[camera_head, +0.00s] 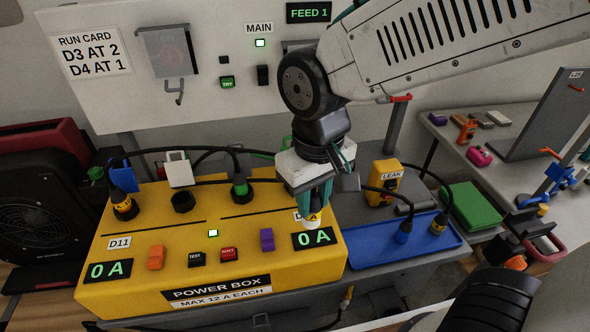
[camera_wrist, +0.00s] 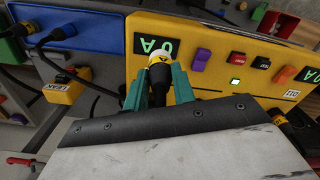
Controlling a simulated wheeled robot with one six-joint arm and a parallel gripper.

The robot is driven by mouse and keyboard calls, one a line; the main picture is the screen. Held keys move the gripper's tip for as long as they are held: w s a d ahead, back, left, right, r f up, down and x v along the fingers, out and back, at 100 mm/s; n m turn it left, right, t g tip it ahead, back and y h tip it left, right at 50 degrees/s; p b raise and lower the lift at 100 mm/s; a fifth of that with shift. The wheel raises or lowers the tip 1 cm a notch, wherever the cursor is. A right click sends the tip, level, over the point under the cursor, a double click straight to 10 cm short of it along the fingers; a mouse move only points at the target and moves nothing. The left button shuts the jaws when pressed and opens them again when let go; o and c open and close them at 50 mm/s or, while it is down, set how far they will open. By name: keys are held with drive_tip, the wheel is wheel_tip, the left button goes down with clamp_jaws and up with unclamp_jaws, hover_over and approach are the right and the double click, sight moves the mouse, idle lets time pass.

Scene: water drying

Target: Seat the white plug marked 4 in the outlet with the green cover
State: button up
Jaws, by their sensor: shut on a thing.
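The plug hangs over the power box's front right, near the right 0 A display, apart from any outlet I can see. In the wrist view the plug (camera_wrist: 158,61) sits between the green fingertips (camera_wrist: 160,84). Its number is not readable. A green patch (camera_head: 286,143) shows behind my gripper, perhaps the raised green cover. Any outlet in front of it is hidden by my gripper.
The yellow power box (camera_head: 165,285) has an open outlet (camera_head: 183,201) before a white cover (camera_head: 177,168). A black-and-yellow plug (camera_head: 124,206) and a green-banded plug (camera_head: 240,188) stand in others. A blue tray (camera_head: 375,256) with plugs lies right. Cables arc behind.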

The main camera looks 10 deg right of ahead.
drive_tip(key=shift+w+d+f, duration=0.1)
drive_tip(key=shift+w+f, duration=0.7)
drive_tip(key=shift+w, duration=1.55)
drive_tip(key=shift+w+a+f, duration=0.1)
drive_tip(key=shift+w+f, duration=0.75)
drive_tip(key=shift+w, duration=1.5)
drive_tip(key=shift+w+d+f, duration=0.1)
drive_tip(key=shift+w+f, duration=0.7)
drive_tip(key=shift+w, duration=1.55)
drive_tip(key=o, duration=1)
drive_tip(key=shift+r, duration=0.15)
wheel_tip(320, 180, up, 12)
drive_tip(key=s+d+m, duration=0.2)
drive_tip(key=s+d, duration=0.6)
drive_tip(key=s, duration=0.3)
drive_tip(key=s+d+m+t, duration=0.1)
drive_tip(key=s+d+m, duration=0.1)
drive_tip(key=s+d, duration=0.6)
drive_tip(key=s, duration=0.2)
drive_tip(key=shift+s, duration=0.4)
